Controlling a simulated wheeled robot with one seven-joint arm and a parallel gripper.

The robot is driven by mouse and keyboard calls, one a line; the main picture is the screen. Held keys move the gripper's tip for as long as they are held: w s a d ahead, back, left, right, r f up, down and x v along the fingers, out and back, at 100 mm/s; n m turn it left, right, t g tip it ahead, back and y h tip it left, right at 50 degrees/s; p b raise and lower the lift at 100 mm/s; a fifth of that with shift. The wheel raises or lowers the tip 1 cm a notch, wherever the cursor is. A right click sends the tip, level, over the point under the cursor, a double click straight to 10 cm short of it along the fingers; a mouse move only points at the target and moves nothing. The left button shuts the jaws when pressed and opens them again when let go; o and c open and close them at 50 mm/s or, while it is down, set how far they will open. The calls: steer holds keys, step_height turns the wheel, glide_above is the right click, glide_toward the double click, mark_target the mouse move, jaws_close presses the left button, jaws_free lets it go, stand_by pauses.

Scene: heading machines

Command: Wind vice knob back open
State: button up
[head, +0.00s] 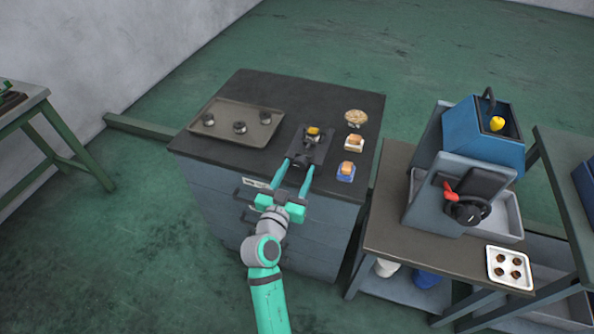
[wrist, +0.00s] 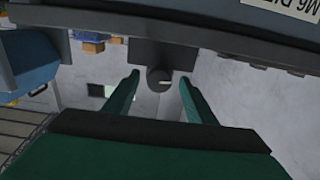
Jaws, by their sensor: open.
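The small dark vice (head: 318,150) sits on the cabinet top near its front edge, with a yellow-orange piece (head: 313,131) at its far end. Its round dark knob (wrist: 158,80), with a pale mark on its face, shows in the wrist view in front of the vice's grey block (wrist: 168,55). My gripper (head: 298,166) reaches to the vice from the front, its two teal fingers apart. In the wrist view the fingers (wrist: 159,84) stand on either side of the knob, with a visible gap on each side. No contact shows.
A bench (head: 395,235) with a grey-blue machine (head: 432,205) stands close on the right.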

steer(key=shift+w, duration=0.15)
steer(key=c, duration=1.1)
steer(key=shift+o, duration=0.2)
steer(key=shift+n, duration=0.4)
steer(key=n, duration=0.7)
steer(key=shift+d+n, duration=0.1)
steer(key=shift+n, duration=0.2)
steer(key=n, duration=0.3)
steer(key=shift+n, duration=0.3)
steer(key=shift+r+n, duration=0.1)
steer(key=shift+n, duration=1.9)
